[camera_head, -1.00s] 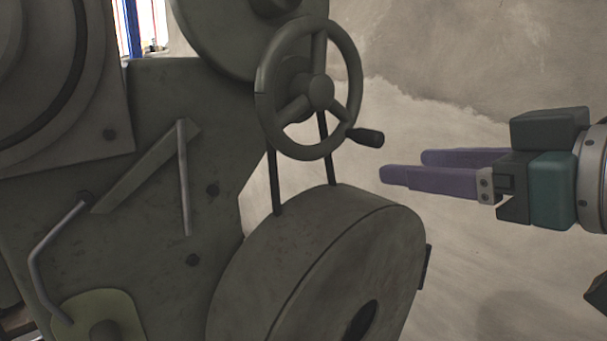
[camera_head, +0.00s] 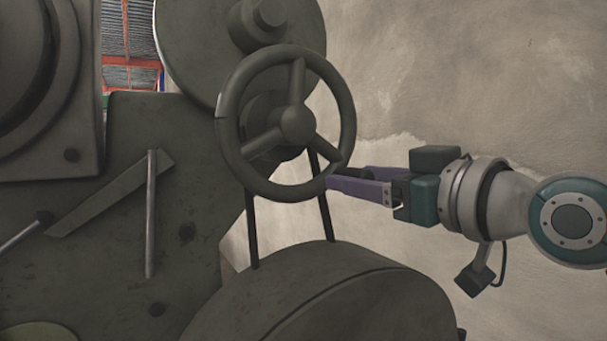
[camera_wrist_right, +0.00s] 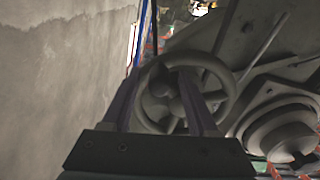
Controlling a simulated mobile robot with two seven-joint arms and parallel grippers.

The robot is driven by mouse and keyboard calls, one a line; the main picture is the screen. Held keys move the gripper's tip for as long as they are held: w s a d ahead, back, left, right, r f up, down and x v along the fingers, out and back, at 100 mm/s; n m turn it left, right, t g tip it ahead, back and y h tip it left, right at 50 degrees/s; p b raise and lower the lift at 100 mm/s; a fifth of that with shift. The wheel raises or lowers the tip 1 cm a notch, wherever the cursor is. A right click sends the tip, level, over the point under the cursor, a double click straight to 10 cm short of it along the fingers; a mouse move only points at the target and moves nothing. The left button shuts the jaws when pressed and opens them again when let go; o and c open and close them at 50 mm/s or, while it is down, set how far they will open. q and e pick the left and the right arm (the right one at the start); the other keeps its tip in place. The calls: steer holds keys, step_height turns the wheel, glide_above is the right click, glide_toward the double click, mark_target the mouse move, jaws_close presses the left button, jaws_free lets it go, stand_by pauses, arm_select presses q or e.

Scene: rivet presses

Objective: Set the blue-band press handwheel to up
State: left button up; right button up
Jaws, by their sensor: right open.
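The dark green three-spoked handwheel (camera_head: 298,124) stands on the press body in the head view, and it also shows in the right wrist view (camera_wrist_right: 228,92). Its short black crank handle sits at the lower right of the rim, mostly hidden by my right gripper. My right gripper (camera_head: 346,177) comes in from the right, its purple fingers open, one on the near side of the handle and one behind. In the wrist view the open fingers (camera_wrist_right: 160,75) reach up over the wheel. No blue band shows on this press. My left gripper is out of view.
The press body (camera_head: 120,240) fills the left side, with a slanted bar and thin levers. A large round disc (camera_head: 195,60) is behind the wheel and a big drum (camera_head: 340,295) lies below it. A bare plaster wall (camera_head: 450,70) stands at right, leaving free room.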

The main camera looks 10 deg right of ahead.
steer(key=shift+w+a, duration=0.25)
steer(key=shift+w, duration=0.4)
jaws_close()
stand_by(1.0)
